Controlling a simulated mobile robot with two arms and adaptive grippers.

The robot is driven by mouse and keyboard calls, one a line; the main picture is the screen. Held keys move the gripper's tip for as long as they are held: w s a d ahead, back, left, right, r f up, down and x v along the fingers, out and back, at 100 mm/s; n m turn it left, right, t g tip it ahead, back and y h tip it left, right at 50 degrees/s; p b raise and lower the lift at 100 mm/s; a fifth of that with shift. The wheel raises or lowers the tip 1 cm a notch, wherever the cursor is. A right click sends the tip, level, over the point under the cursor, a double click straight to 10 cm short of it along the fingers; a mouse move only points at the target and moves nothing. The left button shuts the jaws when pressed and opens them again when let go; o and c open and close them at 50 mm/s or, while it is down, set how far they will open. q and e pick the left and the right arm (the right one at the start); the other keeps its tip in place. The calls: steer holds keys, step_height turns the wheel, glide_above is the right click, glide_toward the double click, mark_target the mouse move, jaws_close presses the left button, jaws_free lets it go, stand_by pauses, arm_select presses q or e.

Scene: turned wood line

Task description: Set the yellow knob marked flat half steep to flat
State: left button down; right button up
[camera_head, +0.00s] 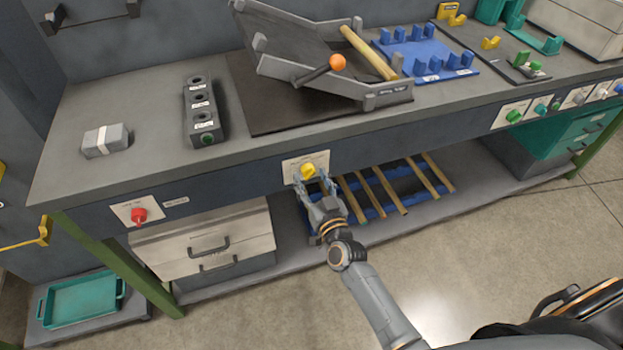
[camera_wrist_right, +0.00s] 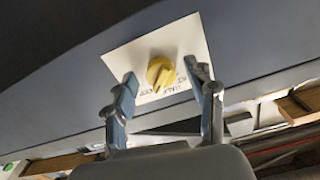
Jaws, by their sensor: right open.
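The yellow knob (camera_head: 308,170) sits on a pale label plate (camera_head: 292,166) on the front edge of the grey workbench. In the right wrist view the yellow knob (camera_wrist_right: 161,72) stands on its tilted white plate (camera_wrist_right: 118,62), with dark lettering below it that is only partly readable. My right gripper (camera_head: 315,184) is open in front of the knob; in the wrist view its two fingers (camera_wrist_right: 163,90) stand one on each side, with the knob just beyond the tips and apparently untouched. Which mark the knob points to cannot be told. My left gripper is not in view.
A red knob (camera_head: 139,215) is at the bench's left front, and a green knob (camera_head: 514,116) is among several at the right. A slatted blue rack (camera_head: 376,212) lies under the bench. A tilted grey chute (camera_head: 290,50) with an orange-ended lever stands on top.

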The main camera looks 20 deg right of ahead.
steer(key=shift+w, duration=0.1)
steer(key=c, duration=1.2)
steer(key=shift+o, duration=0.2)
